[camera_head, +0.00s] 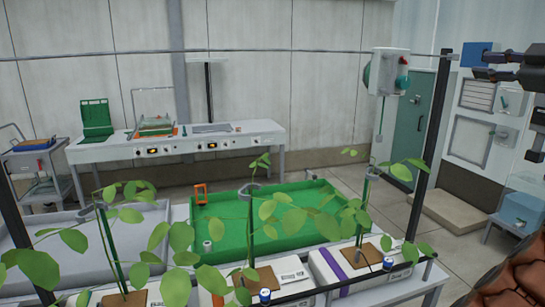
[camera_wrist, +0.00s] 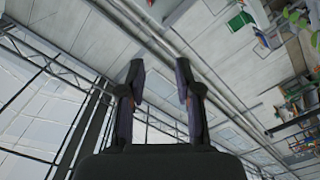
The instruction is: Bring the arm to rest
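My gripper (camera_head: 480,65) is raised at the upper right of the head view, with its dark fingers pointing left. It is in front of the grey wall panels and well above the plant bench. In the wrist view my gripper (camera_wrist: 160,75) shows two dark fingers spread apart with nothing between them. The wrist view looks tilted, toward walls and framework. Part of my arm is cut off by the head view's right edge.
Several leafy plants stand in front on white bags, beside a green tray (camera_head: 215,240). A dark post (camera_head: 428,150) and a hanging grey box (camera_head: 388,72) stand left of my gripper. A white workbench (camera_head: 120,150) is along the back wall. A blue panel (camera_head: 470,50) appears close behind my fingers.

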